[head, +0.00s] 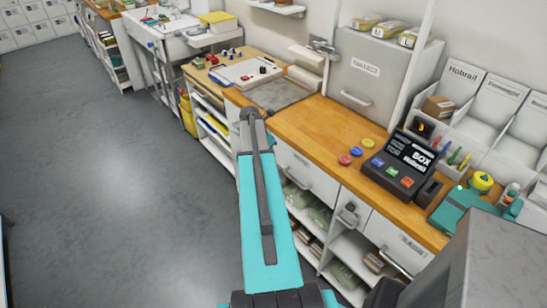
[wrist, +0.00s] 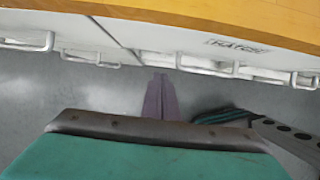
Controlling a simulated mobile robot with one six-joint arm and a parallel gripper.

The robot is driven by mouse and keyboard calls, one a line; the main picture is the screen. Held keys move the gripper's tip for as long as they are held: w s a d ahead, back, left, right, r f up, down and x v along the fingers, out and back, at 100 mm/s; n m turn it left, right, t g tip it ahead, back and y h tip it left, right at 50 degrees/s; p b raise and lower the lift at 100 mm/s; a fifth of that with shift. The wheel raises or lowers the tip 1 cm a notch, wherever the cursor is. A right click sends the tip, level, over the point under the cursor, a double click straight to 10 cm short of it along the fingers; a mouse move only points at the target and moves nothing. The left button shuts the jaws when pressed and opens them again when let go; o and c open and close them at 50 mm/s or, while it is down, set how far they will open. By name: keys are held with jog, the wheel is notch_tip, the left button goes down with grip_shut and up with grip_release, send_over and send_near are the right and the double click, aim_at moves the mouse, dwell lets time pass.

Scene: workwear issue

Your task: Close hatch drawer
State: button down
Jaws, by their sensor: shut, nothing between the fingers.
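My gripper (head: 249,115) is shut and empty beside the front edge of the wooden counter, over the floor side. In the wrist view its dark fingertips (wrist: 160,78) are together, just short of the row of drawer handles. A white drawer front (head: 307,176) with a label and a bar handle is under the counter, right of my gripper. Another labelled front (head: 396,243) is farther right. In the wrist view a labelled drawer front (wrist: 236,45) shows under the counter edge. A grey hatch panel (head: 366,72) with a handle stands upright at the back. I cannot tell which drawer is the hatch drawer or how far it is open.
The wooden counter (head: 325,132) holds a dark button box (head: 403,165), coloured round buttons and a teal device (head: 462,208). Open shelves with packed items are below the counter. A yellow bin (head: 188,115) stands farther left. The grey floor (head: 110,190) is clear on the left.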

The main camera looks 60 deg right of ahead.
jog(key=b+v, duration=0.1)
jog(key=v, duration=0.5)
jog(key=shift+a+r+b, duration=0.2)
jog(key=shift+r+b, duration=0.05)
jog(key=shift+b, duration=0.05)
jog(key=shift+w, duration=0.1)
dwell(0.3)
